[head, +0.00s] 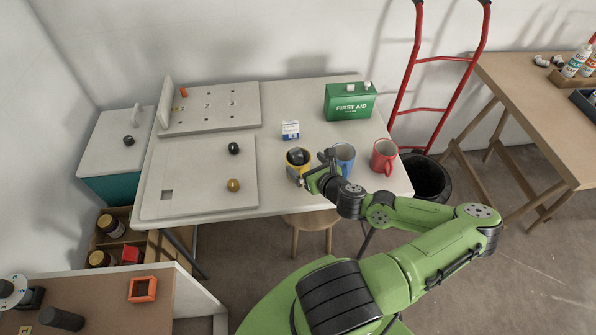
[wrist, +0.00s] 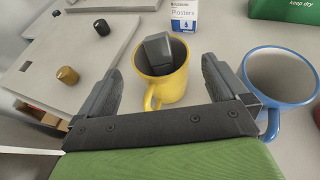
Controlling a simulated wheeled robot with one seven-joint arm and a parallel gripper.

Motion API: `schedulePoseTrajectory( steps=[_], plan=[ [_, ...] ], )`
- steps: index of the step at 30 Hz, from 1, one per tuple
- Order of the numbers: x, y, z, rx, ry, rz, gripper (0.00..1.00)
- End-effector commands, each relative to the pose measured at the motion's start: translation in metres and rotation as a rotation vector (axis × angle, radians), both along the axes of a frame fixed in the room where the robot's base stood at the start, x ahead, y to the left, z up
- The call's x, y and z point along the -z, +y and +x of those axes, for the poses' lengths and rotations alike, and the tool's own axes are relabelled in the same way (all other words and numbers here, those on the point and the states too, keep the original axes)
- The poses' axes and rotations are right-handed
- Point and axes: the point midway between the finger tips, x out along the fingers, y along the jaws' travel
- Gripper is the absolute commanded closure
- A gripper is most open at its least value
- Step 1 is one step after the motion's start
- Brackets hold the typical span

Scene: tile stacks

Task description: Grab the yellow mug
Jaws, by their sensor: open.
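The yellow mug (head: 292,164) stands upright near the front edge of the white table, and a dark grey object (head: 298,156) sticks out of its top. In the wrist view the yellow mug (wrist: 174,88) is just ahead of my gripper, its handle turned toward the palm. My gripper (wrist: 165,75) is open, one finger to the left of the mug and one to the right. The fingers do not appear to press on it. In the head view my gripper (head: 308,176) hides part of the mug's right side.
A blue mug (head: 344,157) stands close on the right, with a red mug (head: 385,156) beyond it. A plasters box (head: 290,130) and a green first aid box (head: 350,101) stand behind. A flat panel with knobs (head: 200,175) lies to the left.

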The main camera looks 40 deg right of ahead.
Motion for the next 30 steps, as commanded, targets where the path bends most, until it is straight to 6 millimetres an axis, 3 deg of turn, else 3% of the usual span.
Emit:
schedulePoseTrajectory(
  steps=[9,17,30],
  plan=[
    [0.021,-0.010,0.046,-0.001,-0.001,0.000,0.00],
    [0.022,-0.012,0.052,-0.001,0.000,-0.002,0.00],
    [0.022,-0.012,0.052,0.000,0.000,-0.002,0.64]
  ],
)
